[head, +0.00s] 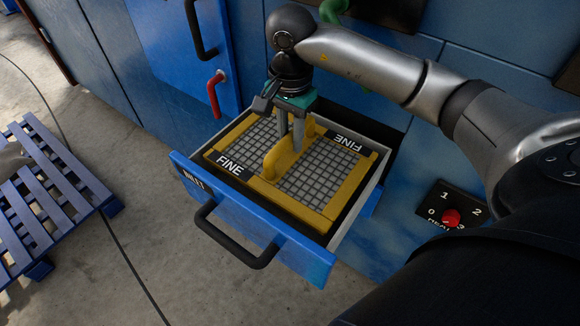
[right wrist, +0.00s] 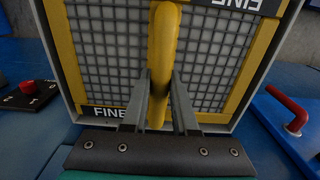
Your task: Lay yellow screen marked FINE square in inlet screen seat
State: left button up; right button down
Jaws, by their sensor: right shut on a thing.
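The yellow screen (head: 345,198) has a grey mesh, a raised yellow bar handle across its middle and black FINE labels at two ends. It lies inside the open blue drawer marked INLET (head: 193,181), with its edges roughly parallel to the drawer walls. I cannot tell whether it rests fully down in the seat. My right gripper (head: 291,143) points down from above and is shut on the screen's handle. In the right wrist view the fingers (right wrist: 163,90) flank the yellow handle (right wrist: 162,45). My left gripper is out of view.
The drawer's black pull handle (head: 235,245) sticks out in front. A red lever (head: 215,92) stands on the blue cabinet behind. A dial panel with a red knob (head: 451,217) is at right. A blue pallet (head: 50,195) lies on the floor at left.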

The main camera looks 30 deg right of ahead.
aim_at(290, 154)
notch_tip(290, 154, down, 4)
jog(key=shift+r, duration=0.2)
jog(key=shift+f+b, duration=0.3)
jog(key=shift+f, duration=0.55)
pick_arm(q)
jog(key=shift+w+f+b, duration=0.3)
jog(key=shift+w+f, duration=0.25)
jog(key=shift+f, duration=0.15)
pick_arm(e)
jog(key=shift+w+f, duration=0.1)
jog(key=shift+f, duration=1.65)
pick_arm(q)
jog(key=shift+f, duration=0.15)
pick_arm(e)
jog(key=shift+f, duration=0.2)
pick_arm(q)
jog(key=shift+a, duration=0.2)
pick_arm(e)
jog(key=c, duration=0.7)
grip_release()
jog(key=shift+r, duration=0.1)
